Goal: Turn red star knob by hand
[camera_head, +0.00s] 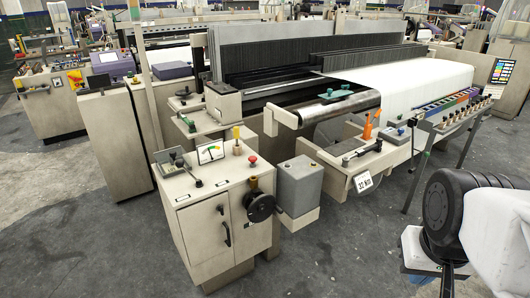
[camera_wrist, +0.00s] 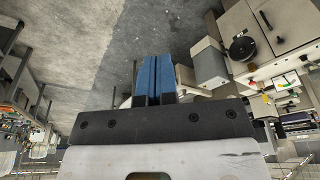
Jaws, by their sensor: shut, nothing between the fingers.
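A small red-topped knob (camera_head: 253,160) stands on the top of a beige cabinet (camera_head: 203,208), near its right edge. It is too small to tell whether it is star-shaped. In the wrist view a small red spot on the cabinet, likely this knob (camera_wrist: 281,86), lies at the right. My gripper (camera_wrist: 156,59) has two blue fingers pressed together, with nothing between them. It points over grey floor, well apart from the cabinet and the knob. In the head view my arm shows at the right edge, and the fingers cannot be made out there.
A black handwheel (camera_head: 261,207) sticks out from the cabinet front. A yellow-topped part (camera_head: 237,139) and a small screen (camera_head: 210,153) stand near the knob. A grey box (camera_head: 299,185) adjoins the cabinet's right side. The loom with white cloth (camera_head: 405,82) stands behind. Floor before the cabinet is clear.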

